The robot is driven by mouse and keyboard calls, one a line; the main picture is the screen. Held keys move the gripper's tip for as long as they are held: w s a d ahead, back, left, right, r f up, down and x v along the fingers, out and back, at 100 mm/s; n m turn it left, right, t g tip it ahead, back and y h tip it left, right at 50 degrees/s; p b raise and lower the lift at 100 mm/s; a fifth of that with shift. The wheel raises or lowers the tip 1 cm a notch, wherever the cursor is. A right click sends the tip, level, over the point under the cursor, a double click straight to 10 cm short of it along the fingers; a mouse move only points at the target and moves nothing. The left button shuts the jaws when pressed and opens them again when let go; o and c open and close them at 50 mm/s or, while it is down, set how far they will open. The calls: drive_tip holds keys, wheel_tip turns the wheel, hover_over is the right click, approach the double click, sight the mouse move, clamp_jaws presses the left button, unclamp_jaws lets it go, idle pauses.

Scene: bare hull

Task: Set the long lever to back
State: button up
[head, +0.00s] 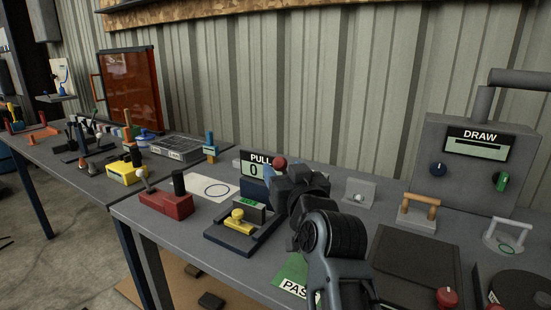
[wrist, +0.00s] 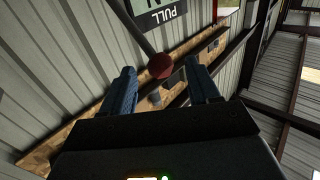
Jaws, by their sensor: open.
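A lever with a red ball knob (head: 279,163) stands by the blue box under the PULL display (head: 261,164). I take it for the long lever. In the wrist view its grey rod runs down from the upper left to the red knob (wrist: 160,66), which lies between the fingertips as seen from there. My gripper (head: 270,174) is at the knob in the head view, fingers towards the display. In the wrist view my gripper (wrist: 160,82) has its two blue fingers apart. I cannot tell whether they touch the knob. My wrist hides the lever's lower part.
A red box with levers (head: 166,203) and a yellow-knobbed slider (head: 238,218) stand to the left. The DRAW machine (head: 471,160) and a wooden-handled fixture (head: 418,212) stand to the right. A green PASS mat (head: 292,272) lies in front.

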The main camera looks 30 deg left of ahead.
drive_tip(key=shift+x, duration=2.95)
drive_tip(key=shift+s, duration=0.1)
drive_tip(key=shift+c, duration=0.2)
clamp_jaws()
